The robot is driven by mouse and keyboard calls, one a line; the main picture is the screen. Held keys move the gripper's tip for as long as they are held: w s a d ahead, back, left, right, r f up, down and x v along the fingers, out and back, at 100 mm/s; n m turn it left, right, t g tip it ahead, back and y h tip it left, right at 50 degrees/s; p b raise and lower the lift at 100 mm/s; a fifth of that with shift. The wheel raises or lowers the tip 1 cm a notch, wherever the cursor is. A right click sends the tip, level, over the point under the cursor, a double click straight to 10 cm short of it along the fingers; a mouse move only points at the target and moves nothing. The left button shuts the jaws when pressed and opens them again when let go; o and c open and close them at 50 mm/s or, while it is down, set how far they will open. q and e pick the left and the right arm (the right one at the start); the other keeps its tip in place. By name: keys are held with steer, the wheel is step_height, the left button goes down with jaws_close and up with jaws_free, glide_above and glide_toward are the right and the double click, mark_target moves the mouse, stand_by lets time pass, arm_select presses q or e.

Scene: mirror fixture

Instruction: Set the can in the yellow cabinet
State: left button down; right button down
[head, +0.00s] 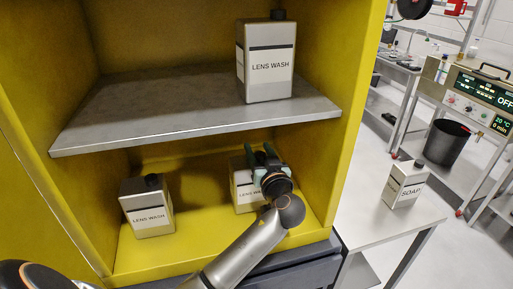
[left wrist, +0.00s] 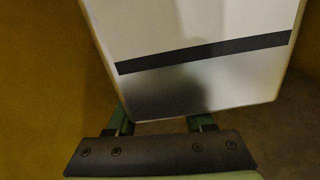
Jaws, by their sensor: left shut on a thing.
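The yellow cabinet (head: 351,95) stands open in front of me, with a grey shelf (head: 170,112) across its inside. My left gripper (head: 264,160) reaches into the lower compartment and is shut on a white can labelled LENS WASH (head: 243,192). The gripper and wrist cover the can's right side and part of its top. In the left wrist view the held can (left wrist: 200,60), with its dark stripe, fills the middle beyond the jaws. I cannot tell whether its base touches the cabinet floor. My right gripper is not in view.
Another LENS WASH can (head: 147,208) stands at the lower left, and one (head: 266,65) stands on the shelf at right. A SOAP can (head: 404,185) stands on the side table (head: 365,222). Free floor lies between the two lower cans. A black bin (head: 446,143) stands farther back.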

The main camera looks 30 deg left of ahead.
arm_select(q)
steer(key=shift+d+r, duration=0.15)
steer(key=shift+r, duration=0.05)
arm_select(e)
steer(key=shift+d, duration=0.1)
arm_select(q)
steer(key=shift+f, duration=0.1)
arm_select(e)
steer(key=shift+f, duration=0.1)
arm_select(q)
steer(key=shift+c, duration=1.4)
jaws_free()
steer(key=shift+s+f, duration=0.1)
steer(key=shift+f, duration=0.05)
